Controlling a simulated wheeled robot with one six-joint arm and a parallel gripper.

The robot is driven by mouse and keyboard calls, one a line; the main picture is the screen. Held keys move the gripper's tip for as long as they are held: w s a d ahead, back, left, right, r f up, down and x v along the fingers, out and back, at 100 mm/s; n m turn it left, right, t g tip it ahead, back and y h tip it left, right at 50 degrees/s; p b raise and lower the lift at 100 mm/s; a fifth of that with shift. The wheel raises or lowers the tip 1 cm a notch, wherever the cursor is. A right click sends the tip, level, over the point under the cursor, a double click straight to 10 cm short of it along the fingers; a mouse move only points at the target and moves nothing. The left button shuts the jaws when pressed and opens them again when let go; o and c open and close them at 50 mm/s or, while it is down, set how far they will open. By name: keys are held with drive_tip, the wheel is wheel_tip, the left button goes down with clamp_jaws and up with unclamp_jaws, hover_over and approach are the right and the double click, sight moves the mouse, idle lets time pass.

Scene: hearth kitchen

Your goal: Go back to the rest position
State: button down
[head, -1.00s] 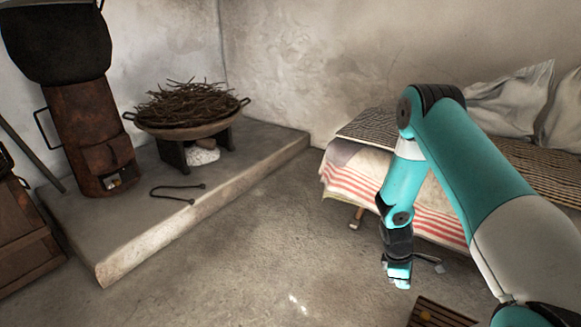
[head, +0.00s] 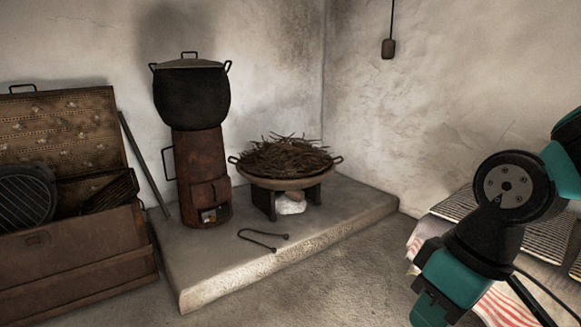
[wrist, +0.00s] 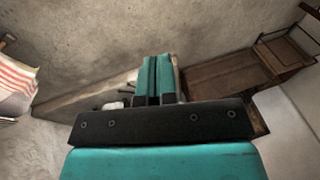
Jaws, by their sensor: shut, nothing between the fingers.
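My gripper (wrist: 158,80) shows in the wrist view with its two teal fingers side by side and shut, nothing between them. It hangs in open air and touches nothing that I can see. In the head view my teal and black arm is at the right edge, bent, in front of the bed; I cannot make out the fingertips there.
A raised stone hearth (head: 190,275) holds a rusty stove (head: 202,165) with a black pot (head: 191,95), a pan of twigs (head: 285,158) and tongs (head: 262,240). An open chest (head: 70,250) stands left. A striped bed (head: 425,235) is right. Floor between is bare.

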drive_tip(key=s+a+r, duration=0.2)
drive_tip(key=s+r, duration=0.1)
drive_tip(key=s, duration=0.2)
wheel_tip(320, 180, up, 38)
drive_tip(key=p, duration=3.8)
drive_tip(key=shift+s+r+y, duration=0.2)
drive_tip(key=shift+s+y, duration=0.1)
drive_tip(key=shift+s, duration=0.15)
